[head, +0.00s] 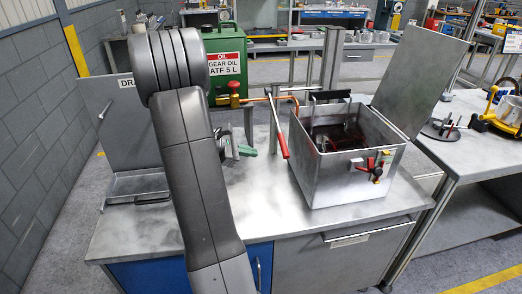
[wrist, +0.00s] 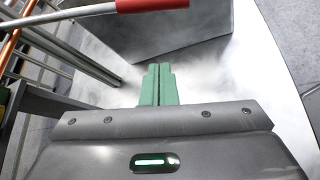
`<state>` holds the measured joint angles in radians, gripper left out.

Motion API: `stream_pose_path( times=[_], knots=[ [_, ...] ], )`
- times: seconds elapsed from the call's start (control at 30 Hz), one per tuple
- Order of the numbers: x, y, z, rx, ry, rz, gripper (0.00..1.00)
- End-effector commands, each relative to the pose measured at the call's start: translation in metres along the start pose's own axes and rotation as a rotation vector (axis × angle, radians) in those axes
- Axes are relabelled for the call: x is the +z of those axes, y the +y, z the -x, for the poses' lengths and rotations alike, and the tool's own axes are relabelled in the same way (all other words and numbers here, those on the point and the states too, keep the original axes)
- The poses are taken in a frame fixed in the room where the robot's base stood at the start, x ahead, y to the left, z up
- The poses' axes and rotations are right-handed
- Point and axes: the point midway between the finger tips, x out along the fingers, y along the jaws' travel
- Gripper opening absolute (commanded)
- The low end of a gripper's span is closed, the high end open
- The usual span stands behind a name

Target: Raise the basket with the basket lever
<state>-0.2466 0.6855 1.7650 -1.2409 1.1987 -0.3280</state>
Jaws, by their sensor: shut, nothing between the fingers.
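The basket lever (head: 281,138), a grey rod with a red grip, stands tilted at the left side of the metal tank (head: 332,185). Its red grip (wrist: 150,5) crosses the top of the wrist view, beyond my fingertips and apart from them. The basket (head: 338,135) appears to sit low inside the open tank, mostly hidden by its walls. My gripper (head: 245,151) has green fingers and is to the left of the lever. In the wrist view my gripper (wrist: 160,67) has its fingers together with nothing between them.
A green gear oil can (head: 226,65) with a brass tap and a copper pipe stands behind my arm. The tank's lid (head: 424,80) is raised at the right. A red-handled valve (head: 371,165) is on the tank's front. The bench top (head: 260,215) in front is clear.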

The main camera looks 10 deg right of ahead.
Motion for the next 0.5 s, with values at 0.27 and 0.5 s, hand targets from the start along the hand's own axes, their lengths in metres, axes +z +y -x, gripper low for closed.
stream_pose_path(
  times=[0.27,0.5],
  knots=[
    [0.001,-0.001,-0.055,-0.006,-0.001,0.0,0.0],
    [0.013,0.001,-0.085,0.0,0.001,-0.003,0.0]
  ],
)
